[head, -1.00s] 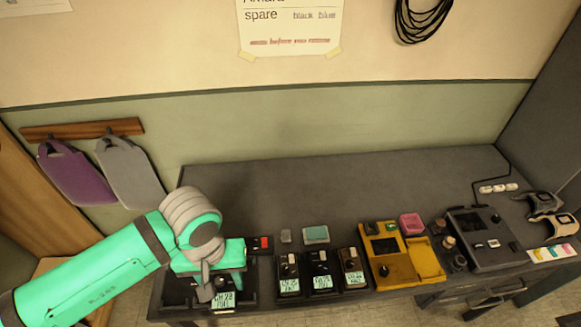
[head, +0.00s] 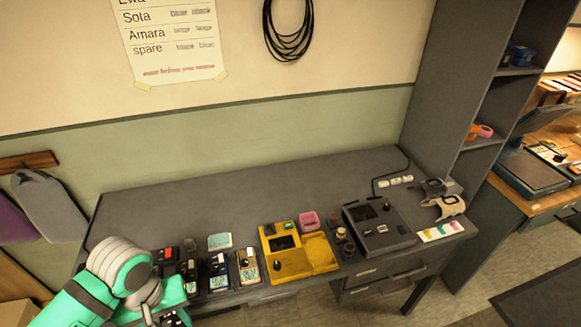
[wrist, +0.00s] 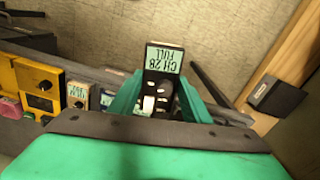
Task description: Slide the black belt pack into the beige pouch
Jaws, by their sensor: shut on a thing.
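The black belt pack (wrist: 165,60) has a pale label reading CH 28 FULL, a knob and small switches. In the wrist view it sits between the green fingers of my gripper (wrist: 160,98), which is shut on it. In the head view my gripper (head: 162,302) is at the lower left, by the bench's front edge, and mostly hides the pack. A beige pouch-like item (head: 450,206) lies at the bench's right end, with a similar dark one (head: 433,187) just behind it. The gripper is far from both.
Several labelled packs, including one (head: 248,268), stand along the bench's front. A yellow unit (head: 290,255) and dark console (head: 380,228) stand between gripper and pouch. A colour card (head: 441,231) lies before the pouch. The bench's back (head: 200,205) is clear. A shelf (head: 425,95) rises at right.

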